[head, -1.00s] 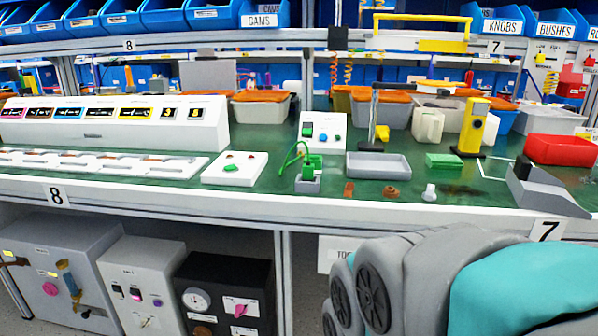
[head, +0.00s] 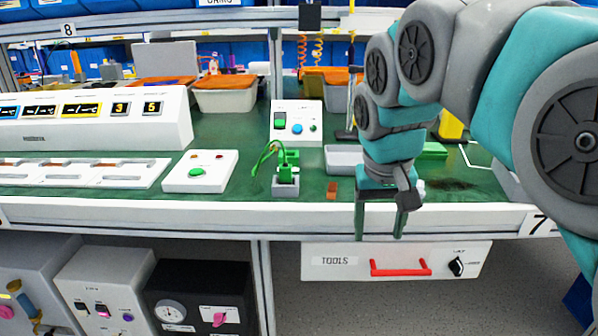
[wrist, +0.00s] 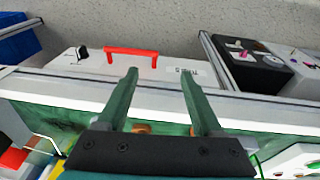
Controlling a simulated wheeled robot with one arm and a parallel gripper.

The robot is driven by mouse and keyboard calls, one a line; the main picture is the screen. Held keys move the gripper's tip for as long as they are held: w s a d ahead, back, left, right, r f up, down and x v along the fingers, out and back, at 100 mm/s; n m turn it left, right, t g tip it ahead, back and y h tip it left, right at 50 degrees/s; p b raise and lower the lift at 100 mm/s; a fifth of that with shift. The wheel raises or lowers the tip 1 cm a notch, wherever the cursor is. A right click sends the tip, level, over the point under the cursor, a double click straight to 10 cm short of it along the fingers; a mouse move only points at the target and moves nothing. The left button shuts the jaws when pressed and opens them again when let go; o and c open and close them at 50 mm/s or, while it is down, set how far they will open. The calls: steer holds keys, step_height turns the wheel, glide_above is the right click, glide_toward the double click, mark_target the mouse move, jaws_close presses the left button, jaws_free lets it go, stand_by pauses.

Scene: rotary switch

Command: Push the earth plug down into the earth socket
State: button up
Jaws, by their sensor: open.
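The green earth plug (head: 288,160), with a looped green cable (head: 263,155) at its left, stands upright at the small grey socket block (head: 286,189) near the table's front edge. I cannot tell how deep it sits. My gripper (head: 381,222) points down at the table's front edge, to the right of the plug and apart from it. Its two dark green fingers are spread with nothing between them, as the wrist view (wrist: 159,78) also shows.
A small brown block (head: 332,190) lies between plug and gripper. A white box with a green button (head: 200,171) is left of the plug, a switch box (head: 297,122) behind it, and a grey tray (head: 343,158) right. A drawer with a red handle (head: 401,268) is below.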

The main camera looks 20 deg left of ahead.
steer(key=shift+t+y, duration=0.3)
steer(key=shift+t, duration=0.3)
steer(key=w+a+r, duration=0.1)
steer(key=a+r, duration=0.1)
steer(key=a, duration=0.1)
steer(key=w+a+r, duration=0.2)
steer(key=a, duration=0.2)
steer(key=w+a+r, duration=0.2)
steer(key=a+r, duration=0.1)
steer(key=shift+w+a+p, duration=0.15)
steer(key=shift+w+p, duration=0.1)
steer(key=shift+p, duration=0.1)
step_height(320, 180, up, 4)
glide_above(285, 163)
steer(key=s+d, duration=0.1)
steer(key=s, duration=0.1)
steer(key=shift+t+y, duration=0.4)
steer(key=shift+t, duration=0.1)
steer(key=shift+s+a+p+x, duration=0.1)
steer(key=shift+p+x, duration=0.25)
steer(key=shift+x, duration=1.5)
steer(key=shift+s+a+p+x, duration=0.15)
steer(key=shift+p+x, duration=0.2)
steer(key=shift+x, duration=1.5)
steer(key=shift+f, duration=0.1)
jaws_close()
